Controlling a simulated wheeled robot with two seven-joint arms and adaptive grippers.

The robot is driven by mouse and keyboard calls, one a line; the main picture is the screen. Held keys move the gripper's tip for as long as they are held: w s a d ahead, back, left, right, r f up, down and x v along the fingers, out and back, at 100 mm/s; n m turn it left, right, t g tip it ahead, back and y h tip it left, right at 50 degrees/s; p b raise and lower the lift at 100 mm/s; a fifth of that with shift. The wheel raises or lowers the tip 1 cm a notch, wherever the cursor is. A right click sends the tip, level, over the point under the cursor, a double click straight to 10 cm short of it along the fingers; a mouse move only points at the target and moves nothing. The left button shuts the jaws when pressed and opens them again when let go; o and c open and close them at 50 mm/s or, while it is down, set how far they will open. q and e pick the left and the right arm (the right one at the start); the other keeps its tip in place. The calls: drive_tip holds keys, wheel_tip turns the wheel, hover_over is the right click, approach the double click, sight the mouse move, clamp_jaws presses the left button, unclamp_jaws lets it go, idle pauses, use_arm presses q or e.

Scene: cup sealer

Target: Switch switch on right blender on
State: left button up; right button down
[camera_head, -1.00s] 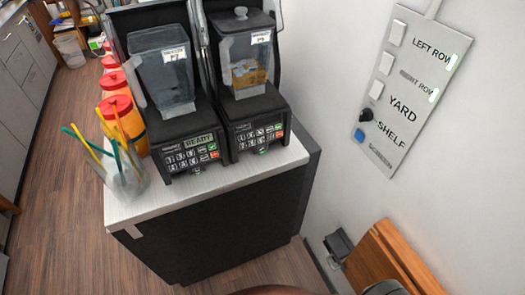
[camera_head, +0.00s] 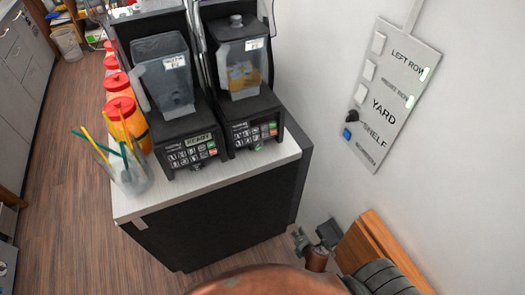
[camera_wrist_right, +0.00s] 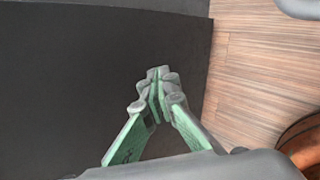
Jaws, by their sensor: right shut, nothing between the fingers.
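The right blender (camera_head: 243,99) stands on the counter, with a clear lidded jar holding yellowish pieces. Its front has a keypad (camera_head: 254,134) and a small switch-like part (camera_head: 257,147) below it; its position is too small to tell. The display on this blender looks dark. My right gripper (camera_head: 301,240) is low, right of the counter, well below and apart from the blender. In the right wrist view its green and grey fingers (camera_wrist_right: 158,80) meet at the tips with nothing between, before the dark cabinet side (camera_wrist_right: 90,70). My left gripper is not in view.
The left blender (camera_head: 178,102) stands beside it, its display reading READY. A jar of straws (camera_head: 128,172) and red-lidded bottles (camera_head: 118,84) stand at the left. A labelled switch panel (camera_head: 390,95) is on the wall at right. A wooden board (camera_head: 365,245) sits below it.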

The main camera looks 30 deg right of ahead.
sight(258, 150)
drive_tip(key=w+a+r+n+t+p, duration=0.1)
drive_tip(key=r+n, duration=0.4)
drive_tip(key=r, duration=0.9)
drive_tip(key=w+a+r+n+t+p, duration=0.2)
drive_tip(key=w+a+r+n+t, duration=0.1)
drive_tip(key=r, duration=1)
drive_tip(key=w+a+r+n+t+p, duration=0.2)
drive_tip(key=w+r+n, duration=0.4)
drive_tip(key=r, duration=0.8)
drive_tip(key=shift+w+a+r+n+t+y, duration=0.25)
drive_tip(key=shift+w+r+n+t+y, duration=0.1)
drive_tip(key=shift+n+t, duration=0.45)
drive_tip(key=w, duration=0.4)
drive_tip(key=w+f, duration=0.1)
drive_tip(key=w, duration=0.4)
drive_tip(key=w+d+f+p, duration=0.1)
drive_tip(key=w, duration=0.4)
